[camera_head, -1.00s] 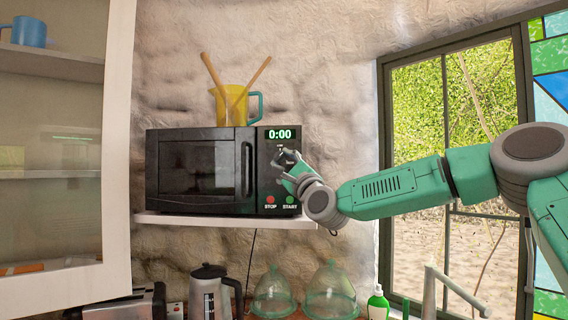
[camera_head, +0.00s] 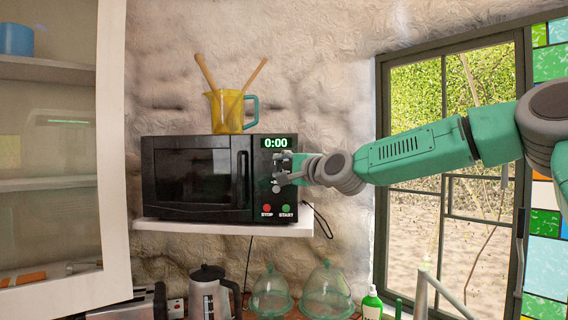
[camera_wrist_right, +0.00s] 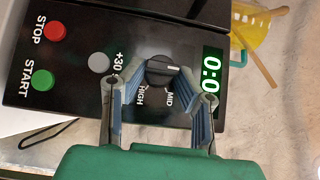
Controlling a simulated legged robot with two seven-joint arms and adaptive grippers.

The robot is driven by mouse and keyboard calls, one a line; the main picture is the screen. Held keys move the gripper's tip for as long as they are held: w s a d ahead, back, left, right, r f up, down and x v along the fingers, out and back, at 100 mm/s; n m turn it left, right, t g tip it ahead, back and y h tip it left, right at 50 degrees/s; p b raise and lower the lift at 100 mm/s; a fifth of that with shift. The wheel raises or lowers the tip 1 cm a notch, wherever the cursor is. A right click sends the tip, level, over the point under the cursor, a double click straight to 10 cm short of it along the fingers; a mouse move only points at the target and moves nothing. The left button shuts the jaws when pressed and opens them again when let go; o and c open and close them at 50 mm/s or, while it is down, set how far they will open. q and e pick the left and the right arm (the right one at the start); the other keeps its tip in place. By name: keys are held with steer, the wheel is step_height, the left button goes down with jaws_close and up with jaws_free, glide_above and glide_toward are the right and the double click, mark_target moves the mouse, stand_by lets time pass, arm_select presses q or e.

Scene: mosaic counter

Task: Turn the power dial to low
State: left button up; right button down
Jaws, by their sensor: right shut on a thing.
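The black microwave (camera_head: 192,176) has its door shut and a control panel on its right side. In the right wrist view, the dark round power dial (camera_wrist_right: 158,72) sits between the red and green buttons and the display. Its white mark points toward the display; the labels MID and HIGH show beside it, and I cannot see a LOW label. My right gripper (camera_head: 281,171) is at the panel, its fingers on either side of the dial and shut on it; it also shows in the wrist view (camera_wrist_right: 161,76). In the head view the gripper hides the dial. My left gripper is not in view.
The display (camera_head: 276,143) reads 0:00. A red STOP button (camera_head: 267,208) and a green START button (camera_head: 286,208) are below the dial. A yellow jug (camera_head: 228,112) with two wooden utensils stands on the microwave. The white shelf (camera_head: 230,229) carries the microwave.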

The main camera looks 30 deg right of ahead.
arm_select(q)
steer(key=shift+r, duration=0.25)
arm_select(e)
steer(key=shift+a+f, duration=0.15)
steer(key=shift+a, duration=0.15)
steer(key=c, duration=1.2)
jaws_free()
steer(key=shift+w+a, duration=0.25)
steer(key=shift+a, duration=0.2)
steer(key=shift+s, duration=0.25)
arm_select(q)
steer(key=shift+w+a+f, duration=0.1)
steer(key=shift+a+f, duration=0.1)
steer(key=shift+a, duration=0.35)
arm_select(e)
steer(key=shift+s, duration=3.4)
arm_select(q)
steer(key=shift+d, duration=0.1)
arm_select(e)
steer(key=shift+d, duration=0.15)
